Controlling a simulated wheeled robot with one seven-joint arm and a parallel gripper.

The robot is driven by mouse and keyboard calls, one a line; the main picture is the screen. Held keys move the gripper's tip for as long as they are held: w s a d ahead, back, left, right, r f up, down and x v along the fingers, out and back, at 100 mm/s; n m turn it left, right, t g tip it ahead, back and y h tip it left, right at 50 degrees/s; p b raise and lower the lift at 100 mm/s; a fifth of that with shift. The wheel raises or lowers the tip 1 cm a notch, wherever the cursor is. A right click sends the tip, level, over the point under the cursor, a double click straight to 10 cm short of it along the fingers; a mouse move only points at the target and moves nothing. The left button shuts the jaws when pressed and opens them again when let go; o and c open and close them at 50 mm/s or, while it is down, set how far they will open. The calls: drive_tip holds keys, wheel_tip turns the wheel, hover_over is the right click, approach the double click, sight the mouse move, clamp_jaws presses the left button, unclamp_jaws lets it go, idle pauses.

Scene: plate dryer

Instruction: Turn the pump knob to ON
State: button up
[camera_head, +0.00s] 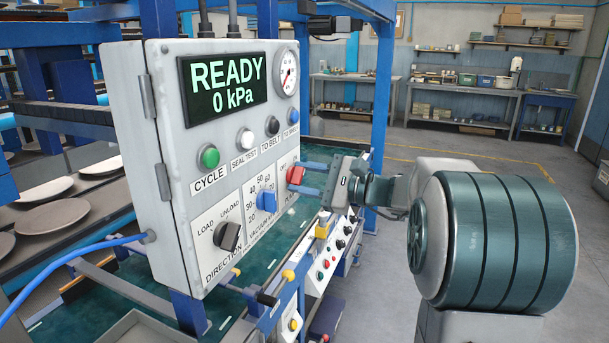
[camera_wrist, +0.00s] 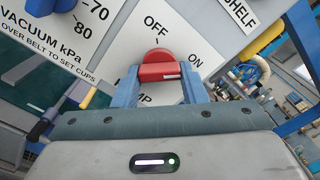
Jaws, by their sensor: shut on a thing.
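The red pump knob (camera_head: 295,175) is at the right side of the grey control panel (camera_head: 118,95), beside an OFF label. In the wrist view the red knob (camera_wrist: 158,68) sits below OFF, with ON to its right. Its grip bar lies about level across that picture; I cannot tell for sure which label it points at. My gripper (camera_wrist: 160,76) has a blue finger on each side of the bar, shut on it. In the head view my gripper (camera_head: 308,179) reaches the knob from the right. The PUMP label is partly hidden by the fingers.
The display (camera_head: 222,86) reads READY, 0 kPa. Close by are the blue vacuum knob (camera_head: 266,197), the black direction knob (camera_head: 228,236) and several push buttons. A lower control box (camera_head: 327,262) stands below my gripper. Open floor lies to the right.

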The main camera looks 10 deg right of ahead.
idle(0.4)
drive_tip(key=o, duration=1)
drive_tip(key=shift+d, duration=0.1)
drive_tip(key=b+v, duration=0.1)
drive_tip(key=v, duration=1.2)
drive_tip(key=shift+s+d, duration=0.25)
drive_tip(key=shift+s, duration=0.05)
